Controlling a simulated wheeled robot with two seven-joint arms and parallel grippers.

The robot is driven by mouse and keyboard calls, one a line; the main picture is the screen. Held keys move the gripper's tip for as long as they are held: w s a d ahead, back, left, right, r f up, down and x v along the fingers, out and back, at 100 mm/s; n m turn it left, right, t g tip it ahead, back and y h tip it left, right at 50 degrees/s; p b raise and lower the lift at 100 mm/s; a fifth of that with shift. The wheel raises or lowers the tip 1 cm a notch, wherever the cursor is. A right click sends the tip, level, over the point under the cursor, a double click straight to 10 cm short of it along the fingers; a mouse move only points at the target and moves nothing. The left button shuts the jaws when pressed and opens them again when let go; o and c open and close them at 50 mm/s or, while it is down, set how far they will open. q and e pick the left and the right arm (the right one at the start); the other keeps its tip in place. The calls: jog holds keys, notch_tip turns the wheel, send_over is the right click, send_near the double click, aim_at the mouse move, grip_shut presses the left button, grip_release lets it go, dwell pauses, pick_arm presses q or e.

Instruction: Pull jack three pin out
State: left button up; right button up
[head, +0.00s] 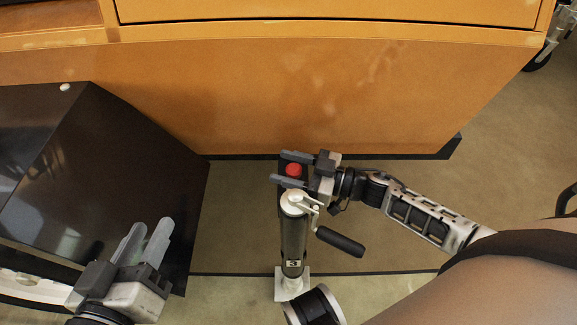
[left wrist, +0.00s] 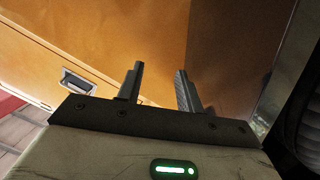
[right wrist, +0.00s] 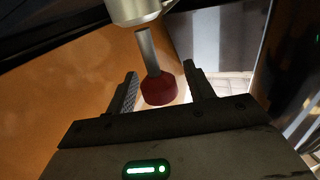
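The jack (head: 293,235) is a dark upright tube with a "3" label, a pale top and a crank with a black handle (head: 340,241). The pin has a red knob (head: 293,170) beside the jack's top. In the right wrist view the red knob (right wrist: 158,92) sits on a grey shaft (right wrist: 148,52) reaching up to a pale round part. Whether the shaft enters that part is unclear. My right gripper (head: 281,167) is open, its fingers on either side of the knob with gaps visible. My left gripper (head: 151,230) is open and empty, well left of the jack.
A wooden cabinet (head: 300,90) stands behind the jack. A dark glossy box (head: 90,160) stands at the left, close to my left gripper. A dark wheel-like part (head: 315,306) is at the jack's foot. Open floor (head: 500,165) lies to the right.

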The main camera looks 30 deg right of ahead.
jog(key=shift+s+d, duration=0.25)
jog(key=shift+s, duration=0.05)
pick_arm(q)
jog(key=shift+s+a+f+m+g+y+p, duration=0.25)
jog(key=shift+a+f+m+g+y+p, duration=0.25)
jog(key=shift+p, duration=1.05)
pick_arm(e)
jog(key=v, duration=1.5)
jog(key=shift+d, duration=0.1)
